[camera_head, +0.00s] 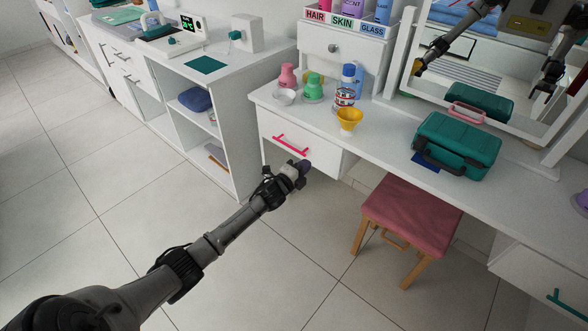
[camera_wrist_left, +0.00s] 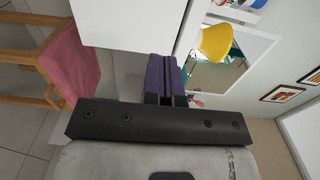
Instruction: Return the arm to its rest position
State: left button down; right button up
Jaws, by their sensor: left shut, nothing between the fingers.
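My left arm reaches in from the lower left in the head view. Its gripper (camera_head: 303,167) hangs over the floor just in front of the vanity's white drawer front with a pink handle (camera_head: 291,145). The gripper is shut and empty. In the left wrist view the purple fingers (camera_wrist_left: 166,75) lie together, with nothing between them. The white vanity (camera_wrist_left: 125,22) lies close beyond them. My right gripper does not show directly; gripper and arm shapes appear only in the mirror.
A pink stool (camera_head: 411,212) stands right of the gripper. The vanity top holds a yellow cup (camera_head: 349,120), a green bottle (camera_head: 313,88), a labelled bottle (camera_head: 345,90) and a teal case (camera_head: 457,145). A white shelf unit (camera_head: 222,110) stands to the left. The floor at front is clear.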

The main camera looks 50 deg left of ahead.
pick_arm(q)
jog(key=s, duration=0.1)
jog(key=s+p, duration=0.1)
jog(key=s, duration=0.2)
jog(key=shift+s+d, duration=0.15)
jog(key=shift+d, duration=0.15)
